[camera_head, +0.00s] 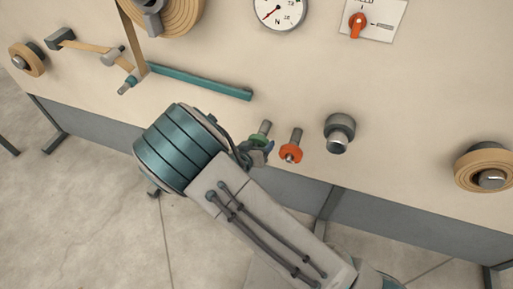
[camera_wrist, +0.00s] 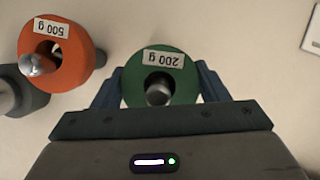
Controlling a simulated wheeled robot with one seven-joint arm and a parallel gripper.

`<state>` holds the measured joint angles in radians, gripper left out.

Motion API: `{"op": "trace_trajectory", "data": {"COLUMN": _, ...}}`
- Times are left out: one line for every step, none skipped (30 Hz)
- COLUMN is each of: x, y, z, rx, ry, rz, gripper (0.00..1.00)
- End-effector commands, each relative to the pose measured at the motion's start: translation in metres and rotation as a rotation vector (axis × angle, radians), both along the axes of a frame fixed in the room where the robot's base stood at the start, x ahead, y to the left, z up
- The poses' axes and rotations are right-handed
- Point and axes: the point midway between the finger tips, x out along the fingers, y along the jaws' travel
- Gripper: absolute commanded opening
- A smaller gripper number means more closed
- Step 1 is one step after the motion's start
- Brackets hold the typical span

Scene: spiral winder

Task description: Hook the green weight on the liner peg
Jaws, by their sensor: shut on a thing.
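The green weight (camera_wrist: 178,75) is a ring labelled 200 g, between the two fingers of my gripper (camera_wrist: 160,85) in the wrist view. My gripper is shut on it. A grey metal peg end (camera_wrist: 158,93) shows in the ring's hole. In the head view the green weight (camera_head: 259,140) is partly hidden by my gripper (camera_head: 254,153), close to the panel at a grey peg (camera_head: 265,127). I cannot tell which peg is the liner peg.
An orange 500 g weight (camera_head: 291,151) hangs on a peg just right of the green one. A grey knob (camera_head: 340,132) stands further right. A teal bar (camera_head: 205,82) lies up and left, with a tape roll (camera_head: 172,12) above it.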

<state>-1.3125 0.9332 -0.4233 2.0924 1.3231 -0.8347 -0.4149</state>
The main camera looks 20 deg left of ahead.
Motion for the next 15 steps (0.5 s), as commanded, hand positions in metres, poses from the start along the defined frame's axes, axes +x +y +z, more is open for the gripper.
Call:
{"op": "trace_trajectory", "data": {"x": 0.0006, "y": 0.0001, "z": -0.0001, "rx": 0.001, "ry": -0.001, "rz": 0.000, "gripper": 0.11}}
{"op": "trace_trajectory", "data": {"x": 0.0007, "y": 0.0003, "z": -0.0002, "rx": 0.001, "ry": -0.001, "rz": 0.000, "gripper": 0.11}}
{"op": "trace_trajectory", "data": {"x": 0.0009, "y": 0.0002, "z": -0.0004, "rx": 0.001, "ry": -0.001, "rz": 0.000, "gripper": 0.11}}
{"op": "trace_trajectory", "data": {"x": 0.0009, "y": 0.0003, "z": -0.0004, "rx": 0.001, "ry": -0.001, "rz": 0.000, "gripper": 0.11}}
{"op": "trace_trajectory", "data": {"x": 0.0009, "y": 0.0003, "z": -0.0004, "rx": 0.001, "ry": -0.001, "rz": 0.000, "gripper": 0.11}}
{"op": "trace_trajectory", "data": {"x": 0.0009, "y": 0.0004, "z": -0.0003, "rx": 0.001, "ry": -0.001, "rz": 0.000, "gripper": 0.11}}
{"op": "trace_trajectory", "data": {"x": 0.0008, "y": 0.0004, "z": -0.0003, "rx": 0.001, "ry": -0.001, "rz": 0.000, "gripper": 0.11}}
{"op": "trace_trajectory", "data": {"x": 0.0009, "y": 0.0004, "z": -0.0003, "rx": 0.001, "ry": -0.001, "rz": 0.000, "gripper": 0.11}}
{"op": "trace_trajectory", "data": {"x": 0.0009, "y": 0.0004, "z": -0.0003, "rx": 0.001, "ry": -0.001, "rz": 0.000, "gripper": 0.11}}
{"op": "trace_trajectory", "data": {"x": 0.0009, "y": 0.0004, "z": -0.0003, "rx": 0.001, "ry": -0.001, "rz": 0.000, "gripper": 0.76}}
{"op": "trace_trajectory", "data": {"x": 0.0008, "y": 0.0004, "z": -0.0003, "rx": 0.001, "ry": -0.001, "rz": 0.000, "gripper": 0.84}}
{"op": "trace_trajectory", "data": {"x": 0.0008, "y": 0.0004, "z": -0.0003, "rx": 0.001, "ry": -0.001, "rz": 0.000, "gripper": 0.93}}
{"op": "trace_trajectory", "data": {"x": 0.0008, "y": 0.0004, "z": -0.0003, "rx": 0.001, "ry": -0.001, "rz": 0.000, "gripper": 0.93}}
{"op": "trace_trajectory", "data": {"x": 0.0008, "y": 0.0003, "z": -0.0004, "rx": 0.001, "ry": -0.001, "rz": 0.000, "gripper": 0.93}}
{"op": "trace_trajectory", "data": {"x": 0.0008, "y": 0.0003, "z": -0.0004, "rx": 0.001, "ry": -0.001, "rz": 0.000, "gripper": 0.93}}
